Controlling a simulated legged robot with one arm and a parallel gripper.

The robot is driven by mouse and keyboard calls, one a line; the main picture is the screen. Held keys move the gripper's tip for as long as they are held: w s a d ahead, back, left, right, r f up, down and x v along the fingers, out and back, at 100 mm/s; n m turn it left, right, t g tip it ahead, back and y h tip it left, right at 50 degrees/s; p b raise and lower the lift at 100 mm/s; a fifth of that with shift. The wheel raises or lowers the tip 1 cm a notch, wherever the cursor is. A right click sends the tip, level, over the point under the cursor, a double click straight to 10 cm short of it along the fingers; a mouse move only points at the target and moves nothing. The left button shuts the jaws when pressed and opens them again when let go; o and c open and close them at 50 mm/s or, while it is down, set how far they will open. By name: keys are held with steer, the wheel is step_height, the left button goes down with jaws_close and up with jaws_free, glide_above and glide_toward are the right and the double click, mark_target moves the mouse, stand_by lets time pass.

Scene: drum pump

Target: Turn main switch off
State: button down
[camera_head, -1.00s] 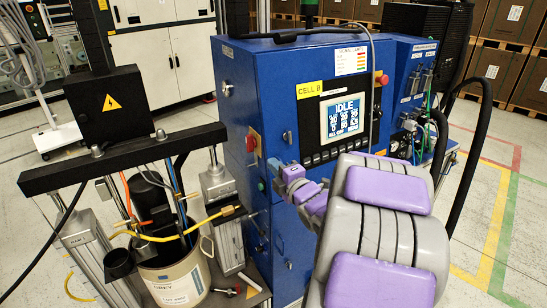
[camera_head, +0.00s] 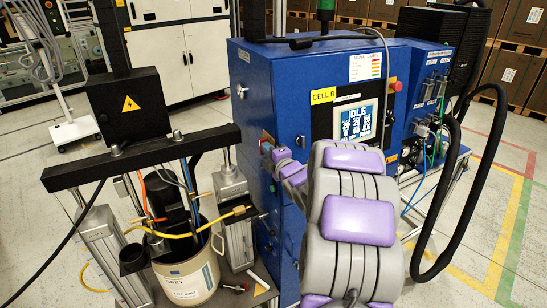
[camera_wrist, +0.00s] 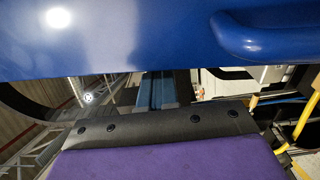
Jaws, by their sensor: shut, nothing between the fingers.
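The blue control cabinet (camera_head: 300,85) stands in the middle of the head view, with a CELL B label and a screen reading IDLE. The main switch (camera_head: 267,136) is on its left side face; only a small red and yellow bit shows past my gripper. My gripper (camera_head: 266,149) is at this side face, right by the switch, shut and empty. I cannot tell whether it touches the switch or how the knob is turned. The wrist view shows a blue surface (camera_wrist: 110,35) close across the top; the switch cannot be made out there.
A drum (camera_head: 185,275) with hoses stands under the black crossbar (camera_head: 140,158) of the pump frame at left. A black box (camera_head: 128,105) with a warning sign sits above. A black hose (camera_head: 480,190) loops at right. Open floor lies at far right.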

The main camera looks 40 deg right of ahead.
steer(key=shift+w+d, duration=0.35)
steer(key=shift+d, duration=0.15)
steer(key=shift+a, duration=0.1)
steer(key=shift+r, duration=0.1)
